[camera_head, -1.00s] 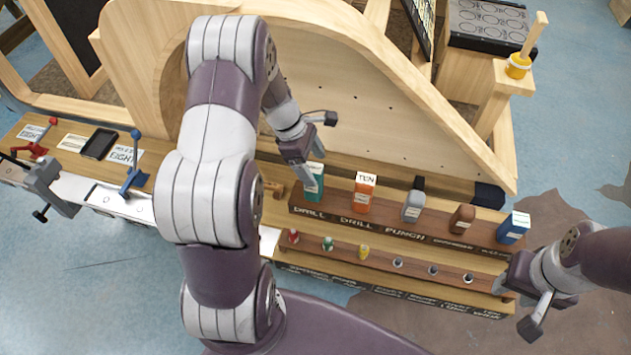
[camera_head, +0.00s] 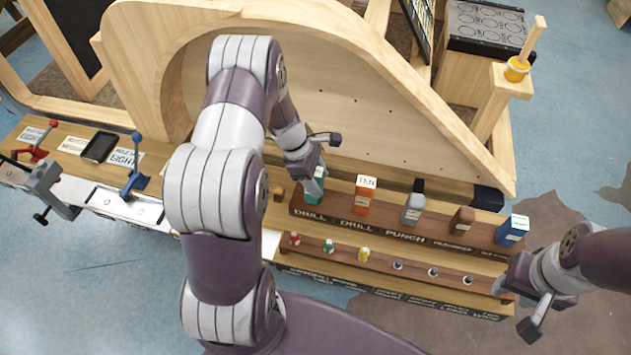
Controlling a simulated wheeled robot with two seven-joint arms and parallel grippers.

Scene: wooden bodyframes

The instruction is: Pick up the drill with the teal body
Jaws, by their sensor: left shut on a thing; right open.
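The teal drill (camera_head: 311,198) stands in the leftmost slot of the upper tool rack, behind a DRILL label. My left gripper (camera_head: 316,183) has its fingers down around the top of the teal drill and is shut on it; its fingers hide the upper part and its label. The drill is still in its slot. An orange drill (camera_head: 364,195) with a white top tag stands just to its right. My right gripper (camera_head: 527,298) is open and empty at the right end of the racks.
A grey tool (camera_head: 414,206), a brown tool (camera_head: 461,220) and a blue tool (camera_head: 513,230) stand further right on the rack (camera_head: 340,216). A curved wooden panel (camera_head: 400,110) rises behind.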

